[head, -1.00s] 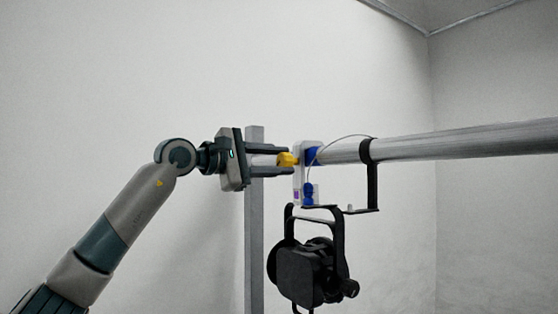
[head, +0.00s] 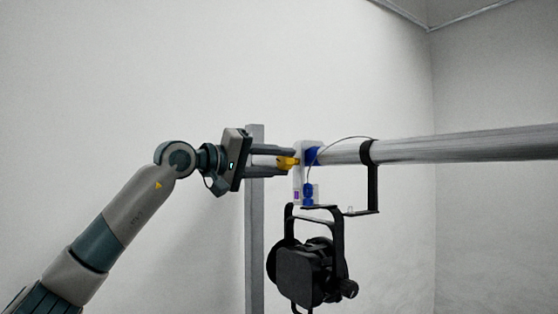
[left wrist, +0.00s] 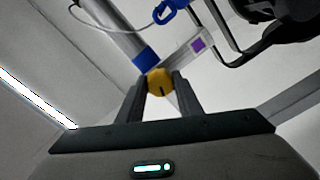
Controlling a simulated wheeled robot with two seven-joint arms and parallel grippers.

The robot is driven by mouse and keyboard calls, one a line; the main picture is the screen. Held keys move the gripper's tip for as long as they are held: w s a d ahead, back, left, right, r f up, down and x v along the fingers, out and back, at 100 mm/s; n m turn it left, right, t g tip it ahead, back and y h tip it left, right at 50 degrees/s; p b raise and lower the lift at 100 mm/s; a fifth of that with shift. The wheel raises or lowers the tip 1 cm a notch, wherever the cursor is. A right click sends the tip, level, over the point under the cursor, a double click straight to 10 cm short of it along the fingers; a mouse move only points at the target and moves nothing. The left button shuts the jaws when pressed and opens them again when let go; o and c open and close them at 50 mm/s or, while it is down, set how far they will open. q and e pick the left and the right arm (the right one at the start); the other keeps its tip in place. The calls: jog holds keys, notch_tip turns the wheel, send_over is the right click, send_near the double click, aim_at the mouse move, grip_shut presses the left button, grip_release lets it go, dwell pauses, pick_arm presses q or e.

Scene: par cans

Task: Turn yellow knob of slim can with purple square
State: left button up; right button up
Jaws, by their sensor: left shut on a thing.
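The yellow knob (head: 286,162) sits at the left side of a white clamp piece (head: 298,180) at the pipe's left end. The purple square (head: 297,195) is on the lower part of that white piece. My left gripper (head: 287,162) is shut on the yellow knob, with a finger above and a finger below it. In the left wrist view the knob (left wrist: 159,82) lies between the fingertips, and the purple square (left wrist: 198,45) shows up and right of it. The black can (head: 308,275) hangs below in its yoke. My right gripper is not in view.
A grey horizontal pipe (head: 460,143) runs to the right, with a black hook clamp (head: 373,180) on it. A grey upright post (head: 254,225) stands behind my gripper. A blue clip (head: 308,193) and a thin cable hang near the white piece.

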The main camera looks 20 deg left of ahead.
pick_arm(q)
jog(key=m+p, duration=0.1)
jog(key=m, duration=0.4)
jog(key=shift+m, duration=0.3)
jog(key=m, duration=0.5)
jog(key=shift+p, duration=0.4)
jog(key=o, duration=1)
jog(key=shift+o, duration=0.2)
jog(key=shift+a, duration=0.1)
jog(key=shift+s+a+f+b, duration=0.1)
jog(key=shift+s+a+b, duration=0.2)
jog(key=shift+s+b, duration=0.2)
jog(key=b+v, duration=0.6)
jog(key=v, duration=1)
